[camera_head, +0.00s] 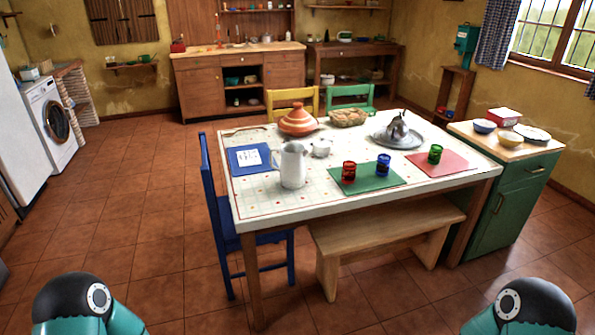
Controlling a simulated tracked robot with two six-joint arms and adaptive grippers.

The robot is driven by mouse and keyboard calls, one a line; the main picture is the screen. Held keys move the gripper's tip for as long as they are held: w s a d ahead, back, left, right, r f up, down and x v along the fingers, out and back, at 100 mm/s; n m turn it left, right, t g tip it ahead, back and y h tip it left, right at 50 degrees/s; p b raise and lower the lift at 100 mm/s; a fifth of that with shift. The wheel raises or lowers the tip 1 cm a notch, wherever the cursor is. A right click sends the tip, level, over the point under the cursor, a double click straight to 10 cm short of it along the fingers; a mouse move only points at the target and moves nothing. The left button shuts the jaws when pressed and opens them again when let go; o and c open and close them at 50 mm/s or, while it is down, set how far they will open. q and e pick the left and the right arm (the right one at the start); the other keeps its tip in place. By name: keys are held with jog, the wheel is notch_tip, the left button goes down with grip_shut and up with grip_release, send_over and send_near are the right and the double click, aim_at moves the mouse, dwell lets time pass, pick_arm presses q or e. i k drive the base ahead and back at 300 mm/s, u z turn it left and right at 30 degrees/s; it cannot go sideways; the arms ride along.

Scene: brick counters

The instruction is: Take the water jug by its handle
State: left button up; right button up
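The water jug (293,167) is a white pitcher standing upright on the table near its front left part. Its handle appears to be on the left side, facing the blue mat. The table (262,210) has a white patterned top. Parts of my two arms show at the bottom left and bottom right corners, well short of the table. Neither of my grippers is in view, and nothing of mine touches the jug.
A blue chair (212,190) stands at the table's left end and a wooden bench (385,235) along its front. Around the jug are a blue mat (240,166), a small pale pot (321,148), an orange tagine (298,122) and a red glass (348,172). Tiled floor (150,240) is clear at left.

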aim_at(293, 169)
jog(key=z, duration=0.3)
jog(key=i, duration=1.65)
jog(key=u, duration=0.4)
